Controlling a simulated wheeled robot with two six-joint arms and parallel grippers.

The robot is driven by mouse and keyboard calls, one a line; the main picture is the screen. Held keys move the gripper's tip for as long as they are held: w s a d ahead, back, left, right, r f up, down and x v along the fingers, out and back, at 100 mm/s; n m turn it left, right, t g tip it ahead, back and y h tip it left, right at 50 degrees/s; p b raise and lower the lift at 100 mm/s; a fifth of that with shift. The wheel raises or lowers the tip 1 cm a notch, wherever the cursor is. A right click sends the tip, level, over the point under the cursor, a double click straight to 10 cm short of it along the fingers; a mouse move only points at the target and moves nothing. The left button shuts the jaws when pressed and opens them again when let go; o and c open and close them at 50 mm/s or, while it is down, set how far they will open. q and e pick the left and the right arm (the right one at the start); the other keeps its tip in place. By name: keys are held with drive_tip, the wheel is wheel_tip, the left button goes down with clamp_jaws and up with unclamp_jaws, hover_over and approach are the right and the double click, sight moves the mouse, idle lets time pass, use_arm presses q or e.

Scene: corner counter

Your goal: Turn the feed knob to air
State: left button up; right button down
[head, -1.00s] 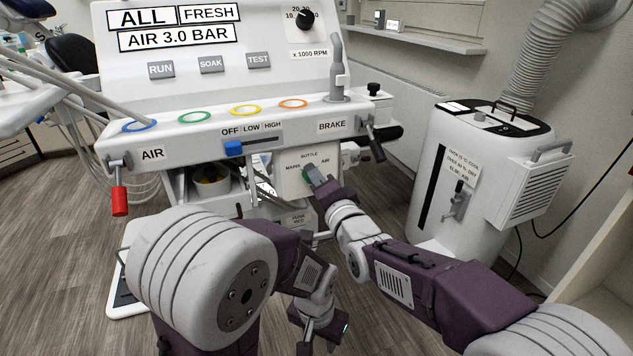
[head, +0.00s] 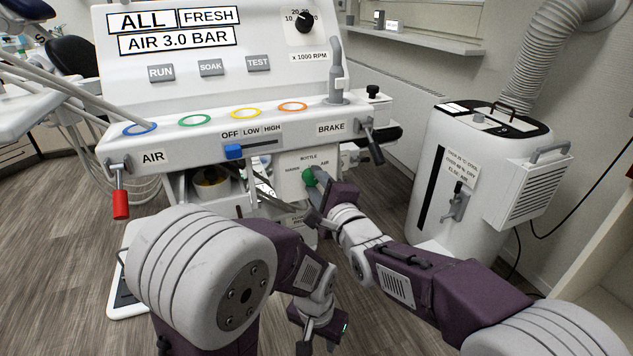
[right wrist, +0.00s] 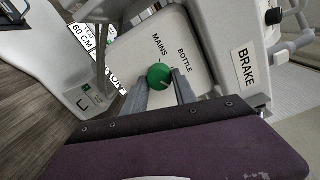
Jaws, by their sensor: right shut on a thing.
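The green feed knob (head: 309,177) is on a white panel under the console, with the labels MAINS, BOTTLE and AIR around it. My right gripper (head: 314,190) is shut on the knob from the front. In the right wrist view the green knob (right wrist: 159,76) sits between the two grey finger ends, with MAINS and BOTTLE readable beyond it. The AIR label is not readable there. Which label the knob points to, I cannot tell. My left gripper (head: 318,338) hangs low at the bottom of the head view, away from the panel; its jaw opening is unclear.
Above the knob are a blue slider (head: 234,151) marked OFF, LOW, HIGH and a BRAKE lever (head: 373,146). A red-handled AIR lever (head: 120,203) hangs at left. A white canister unit (head: 430,180) stands at right. Open floor lies between it and the console.

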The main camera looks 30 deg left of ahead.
idle(0.5)
drive_tip(key=c, duration=1)
unclamp_jaws()
drive_tip(key=shift+s, duration=0.1)
drive_tip(key=b+v, duration=0.3)
drive_tip(key=v, duration=0.6)
